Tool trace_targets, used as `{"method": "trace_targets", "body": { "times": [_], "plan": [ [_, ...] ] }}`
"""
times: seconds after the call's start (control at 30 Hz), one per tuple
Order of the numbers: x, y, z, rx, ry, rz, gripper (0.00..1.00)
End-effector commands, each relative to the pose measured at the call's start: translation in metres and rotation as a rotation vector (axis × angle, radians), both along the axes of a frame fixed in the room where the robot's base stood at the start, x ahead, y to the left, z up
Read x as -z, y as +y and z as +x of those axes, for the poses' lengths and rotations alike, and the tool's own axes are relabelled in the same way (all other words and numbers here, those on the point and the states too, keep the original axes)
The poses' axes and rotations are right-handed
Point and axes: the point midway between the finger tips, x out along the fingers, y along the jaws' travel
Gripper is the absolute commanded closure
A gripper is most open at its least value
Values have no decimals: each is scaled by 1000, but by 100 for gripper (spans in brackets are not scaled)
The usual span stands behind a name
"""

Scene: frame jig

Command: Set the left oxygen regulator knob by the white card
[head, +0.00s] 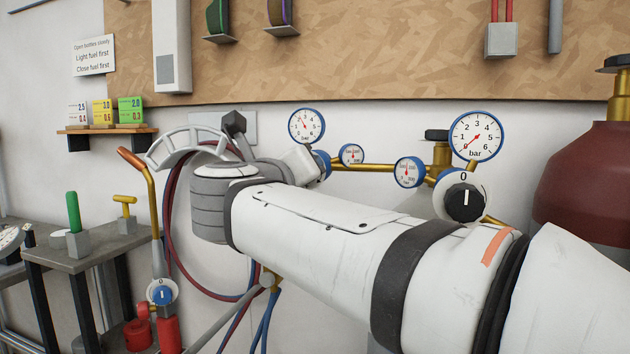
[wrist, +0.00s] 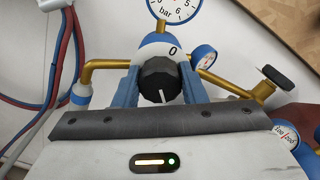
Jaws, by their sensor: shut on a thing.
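My gripper (wrist: 160,85) is shut on the black left regulator knob (wrist: 158,74), with a blue finger on each side. The knob's white mark points down and slightly right in the wrist view, and a 0 shows on the white collar behind it. In the head view my wrist hides the knob. The left regulator's large gauge (head: 306,126) has a red needle pointing up-left, roughly between 2 and 3. Its lower part shows in the wrist view (wrist: 176,8). The white card (head: 77,113) stands at the shelf's left end; its top figure looks like 2.5.
Yellow (head: 102,112) and green (head: 130,110) cards share the wooden shelf (head: 107,130). The right regulator has its own gauge (head: 476,136) and black knob (head: 465,202). Brass pipes and red and blue hoses (head: 172,210) run close to my gripper. A dark red cylinder (head: 590,185) stands right.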

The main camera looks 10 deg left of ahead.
Motion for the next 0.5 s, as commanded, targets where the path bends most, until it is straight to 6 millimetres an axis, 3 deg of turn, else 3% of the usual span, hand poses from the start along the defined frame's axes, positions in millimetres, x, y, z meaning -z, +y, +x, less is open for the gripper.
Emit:
{"method": "trace_targets", "body": {
  "times": [0.5],
  "plan": [
    [2, 0, 0, 1, 0, 44, 85]
  ]
}}
